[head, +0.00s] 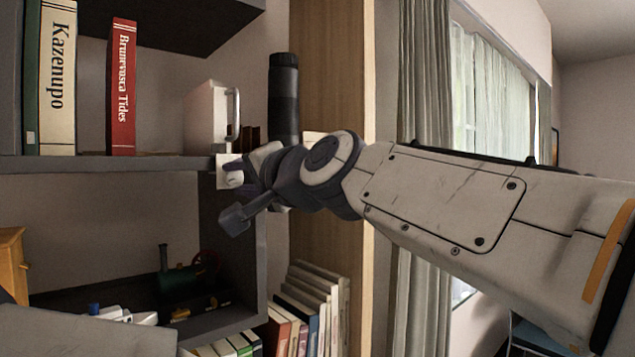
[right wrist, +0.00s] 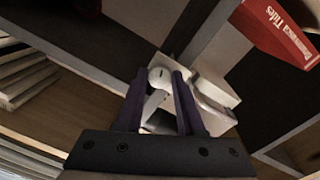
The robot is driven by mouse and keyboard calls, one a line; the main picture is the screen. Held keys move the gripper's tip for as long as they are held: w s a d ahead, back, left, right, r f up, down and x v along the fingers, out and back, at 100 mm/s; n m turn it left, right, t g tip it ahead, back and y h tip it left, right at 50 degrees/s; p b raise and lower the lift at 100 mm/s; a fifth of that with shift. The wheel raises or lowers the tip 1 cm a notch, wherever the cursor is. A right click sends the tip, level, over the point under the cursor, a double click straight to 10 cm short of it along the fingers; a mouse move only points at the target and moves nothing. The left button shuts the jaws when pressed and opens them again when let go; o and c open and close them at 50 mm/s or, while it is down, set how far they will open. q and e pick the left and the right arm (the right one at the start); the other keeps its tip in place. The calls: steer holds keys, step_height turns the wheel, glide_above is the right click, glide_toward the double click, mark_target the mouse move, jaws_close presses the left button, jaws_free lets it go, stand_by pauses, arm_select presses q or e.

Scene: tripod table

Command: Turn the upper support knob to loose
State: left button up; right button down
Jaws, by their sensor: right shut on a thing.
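The upper support knob (head: 232,180) is a small white round knob on a white bracket (head: 224,163) at the front edge of the upper shelf in the head view. In the right wrist view the knob (right wrist: 159,75) shows a short dark mark on its face. My right gripper (head: 241,184) reaches in from the right and is shut on the knob. In the right wrist view its two dark fingers (right wrist: 159,82) stand on either side of the knob. The gripper partly hides the knob in the head view. My left gripper does not show.
The upper shelf (head: 105,165) holds a cream book (head: 57,80), a red book (head: 122,90) and a white box (head: 205,117). A dark upright cylinder (head: 284,95) stands just behind my right wrist. A toy steam engine (head: 190,280) and several books (head: 310,305) are lower down.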

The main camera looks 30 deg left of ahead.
steer(key=shift+n, duration=0.4)
steer(key=c, duration=0.5)
jaws_free()
steer(key=shift+d, duration=0.1)
steer(key=b+v, duration=0.4)
steer(key=v, duration=0.6)
steer(key=shift+s+d, duration=0.1)
steer(key=shift+d, duration=0.05)
